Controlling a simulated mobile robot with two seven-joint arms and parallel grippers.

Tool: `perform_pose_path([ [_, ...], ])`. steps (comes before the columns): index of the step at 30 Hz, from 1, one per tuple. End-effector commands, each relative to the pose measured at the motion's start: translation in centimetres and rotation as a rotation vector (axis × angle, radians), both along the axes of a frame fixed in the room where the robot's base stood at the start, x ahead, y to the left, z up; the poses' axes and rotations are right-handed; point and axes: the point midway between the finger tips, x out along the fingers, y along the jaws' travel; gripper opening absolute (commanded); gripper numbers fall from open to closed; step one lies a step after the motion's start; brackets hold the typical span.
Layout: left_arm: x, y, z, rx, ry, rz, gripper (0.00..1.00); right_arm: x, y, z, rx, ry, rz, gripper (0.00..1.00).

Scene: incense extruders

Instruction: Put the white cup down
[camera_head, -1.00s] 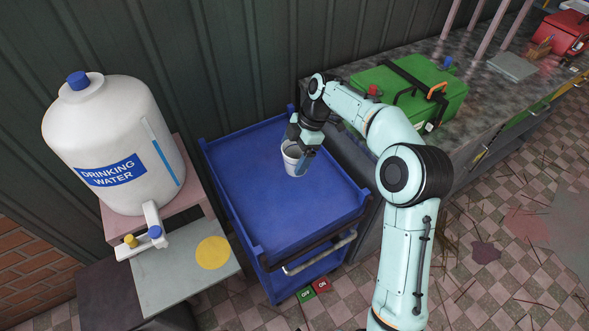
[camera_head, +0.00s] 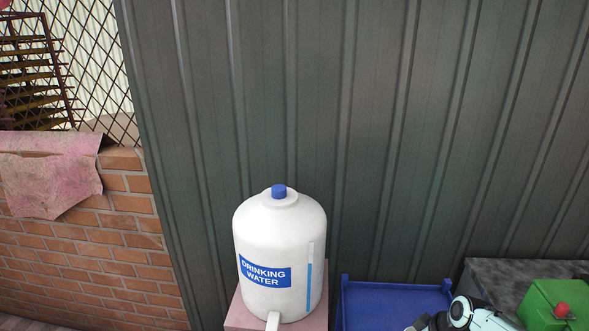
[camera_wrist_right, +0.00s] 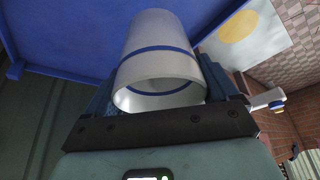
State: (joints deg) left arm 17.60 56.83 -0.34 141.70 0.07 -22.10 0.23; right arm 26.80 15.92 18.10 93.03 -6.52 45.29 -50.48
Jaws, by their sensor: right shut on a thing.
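The white cup (camera_wrist_right: 158,62) with a blue band fills the middle of the right wrist view. My right gripper (camera_wrist_right: 160,85) is shut on it, with a blue finger on each side. The blue cart (camera_wrist_right: 70,30) shows behind the cup; whether the cup touches its top cannot be told. In the head view the blue cart (camera_head: 395,300) is cut off at the bottom edge. Part of my right arm shows there, but the cup is out of that view. My left gripper is in neither view.
A white drinking water tank (camera_head: 280,245) stands on a pink stand left of the cart. A green box (camera_head: 560,305) sits on the stone counter (camera_head: 495,275) at right. A yellow circle (camera_wrist_right: 238,27) on a grey board shows in the right wrist view. A metal wall stands behind.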

Motion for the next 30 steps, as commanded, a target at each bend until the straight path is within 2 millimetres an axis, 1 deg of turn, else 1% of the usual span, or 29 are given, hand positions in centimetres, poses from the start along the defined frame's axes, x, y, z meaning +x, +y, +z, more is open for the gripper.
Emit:
perform_pose_path([
  [1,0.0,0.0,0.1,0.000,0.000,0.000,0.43,0.2,0.9,-0.5,0.001,-0.001,-0.055,0.49],
  [9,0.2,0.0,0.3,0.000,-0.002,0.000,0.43,1.1,4.8,-2.7,-0.002,-0.003,-0.345,0.49],
  [18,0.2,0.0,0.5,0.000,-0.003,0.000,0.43,1.2,9.5,-4.3,-0.001,-0.002,-0.558,0.49],
  [21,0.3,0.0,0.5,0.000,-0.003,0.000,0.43,1.1,10.6,-4.6,-0.001,-0.002,-0.605,0.49],
  [25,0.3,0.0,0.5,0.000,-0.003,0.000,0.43,0.9,11.5,-4.8,-0.001,-0.002,-0.642,0.49],
  [26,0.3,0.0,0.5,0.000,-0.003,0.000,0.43,0.6,11.6,-4.8,-0.002,-0.002,-0.646,0.49],
  [30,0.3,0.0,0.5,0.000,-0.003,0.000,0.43,-1.7,11.7,-4.8,-0.002,-0.003,-0.656,0.49],
])
